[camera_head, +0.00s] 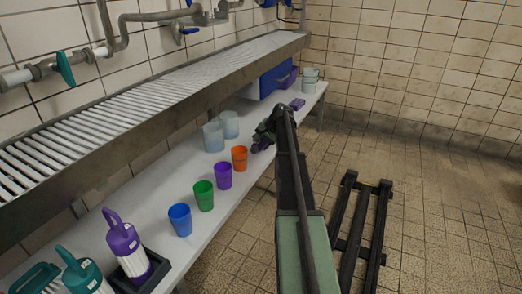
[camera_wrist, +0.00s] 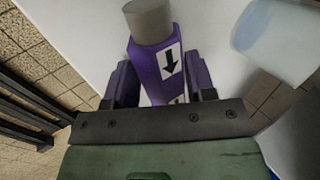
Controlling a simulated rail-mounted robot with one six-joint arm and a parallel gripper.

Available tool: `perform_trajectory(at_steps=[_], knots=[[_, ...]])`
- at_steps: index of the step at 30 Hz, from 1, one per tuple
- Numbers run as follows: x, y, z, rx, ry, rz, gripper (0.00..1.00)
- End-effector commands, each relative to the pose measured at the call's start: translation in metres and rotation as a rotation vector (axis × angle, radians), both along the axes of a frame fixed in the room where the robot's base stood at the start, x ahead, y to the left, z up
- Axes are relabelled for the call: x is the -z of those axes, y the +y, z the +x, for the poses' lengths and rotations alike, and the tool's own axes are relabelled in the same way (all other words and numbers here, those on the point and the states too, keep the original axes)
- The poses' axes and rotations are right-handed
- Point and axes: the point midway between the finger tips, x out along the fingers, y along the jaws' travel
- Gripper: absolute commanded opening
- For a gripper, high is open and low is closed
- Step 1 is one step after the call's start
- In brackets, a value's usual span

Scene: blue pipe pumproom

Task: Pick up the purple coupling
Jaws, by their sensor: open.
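The purple coupling (camera_wrist: 165,62) has a grey cylindrical end and a white label with a black arrow. In the wrist view it lies between the two dark purple-grey fingers of my gripper (camera_wrist: 161,75), over the pale shelf. The fingers are open, one on each side of it; whether either touches it I cannot tell. In the head view my gripper (camera_head: 263,137) is low at the lower shelf, beyond the orange cup, and a small purple part shows there. My arm hides much of that spot.
On the lower shelf (camera_head: 150,210) stand orange (camera_head: 239,158), purple (camera_head: 223,175), green (camera_head: 203,195) and blue (camera_head: 180,219) cups. Clear cups (camera_head: 214,137) stand left of my gripper. A slatted upper shelf (camera_head: 150,95) overhangs. A blue bin (camera_head: 277,79) is farther back.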

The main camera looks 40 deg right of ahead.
Motion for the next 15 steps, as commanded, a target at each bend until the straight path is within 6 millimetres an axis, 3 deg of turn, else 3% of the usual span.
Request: perform_trajectory(at_steps=[4,12,15], knots=[[-0.0020,0.0002,0.0000,0.000,0.000,0.000,0.51],[-0.0022,0.0001,0.0000,0.000,0.000,0.000,0.11],[-0.0023,0.0000,0.0000,0.000,-0.001,0.000,0.10]])
